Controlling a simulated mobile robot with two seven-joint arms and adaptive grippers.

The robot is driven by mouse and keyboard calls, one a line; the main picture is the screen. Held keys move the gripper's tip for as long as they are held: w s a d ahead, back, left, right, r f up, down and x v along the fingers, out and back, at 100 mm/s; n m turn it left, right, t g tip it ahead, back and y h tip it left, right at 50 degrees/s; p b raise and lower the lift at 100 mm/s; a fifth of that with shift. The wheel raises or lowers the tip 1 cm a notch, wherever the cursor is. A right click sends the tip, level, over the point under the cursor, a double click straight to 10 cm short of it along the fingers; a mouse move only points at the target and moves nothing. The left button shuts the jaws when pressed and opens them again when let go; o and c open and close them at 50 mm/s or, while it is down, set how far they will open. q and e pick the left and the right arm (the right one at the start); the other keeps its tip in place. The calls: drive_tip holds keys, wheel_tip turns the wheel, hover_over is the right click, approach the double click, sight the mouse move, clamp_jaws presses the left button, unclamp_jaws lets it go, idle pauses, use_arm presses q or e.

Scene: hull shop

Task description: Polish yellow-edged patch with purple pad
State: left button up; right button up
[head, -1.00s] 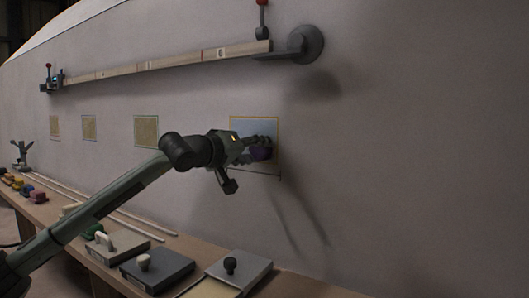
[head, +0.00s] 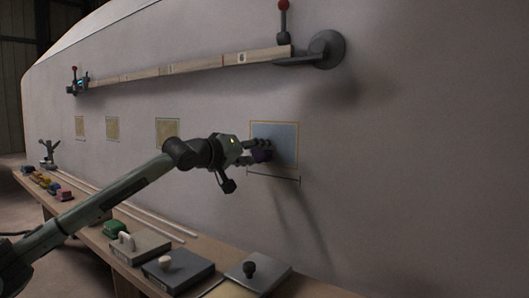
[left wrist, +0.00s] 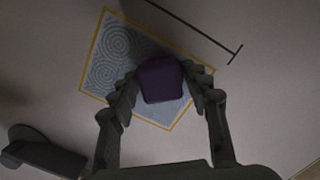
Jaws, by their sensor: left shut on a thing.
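The yellow-edged patch (head: 284,138) is a blue-grey rectangle on the pale hull wall, and it also shows in the left wrist view (left wrist: 108,68) with swirl marks on its surface. My left gripper (left wrist: 164,82) is shut on the purple pad (left wrist: 160,78), with a finger on each side of it. In the head view the pad (head: 262,156) is at the lower left part of the patch, partly hidden by the fingers. It looks close against the surface; contact is hard to confirm. My right gripper is out of view.
A wooden batten (head: 190,66) with clamps runs above the patches. Smaller tan patches (head: 167,129) lie to the left. Below, a bench (head: 130,268) carries handled blocks (head: 178,271) and several coloured pads (head: 38,181). A dark scale line (head: 274,178) sits beneath the patch.

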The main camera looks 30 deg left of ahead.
use_arm(q)
drive_tip(key=shift+a+r+p, duration=0.1)
drive_tip(key=shift+a+p, duration=0.3)
drive_tip(key=shift+a, duration=0.35)
drive_tip(key=shift+w+a, duration=0.1)
drive_tip(key=shift+a, duration=0.55)
drive_tip(key=a+p, duration=0.2)
drive_tip(key=a, duration=0.1)
drive_tip(key=shift+w, duration=0.1)
drive_tip(key=o, duration=0.5)
drive_tip(key=c, duration=0.5)
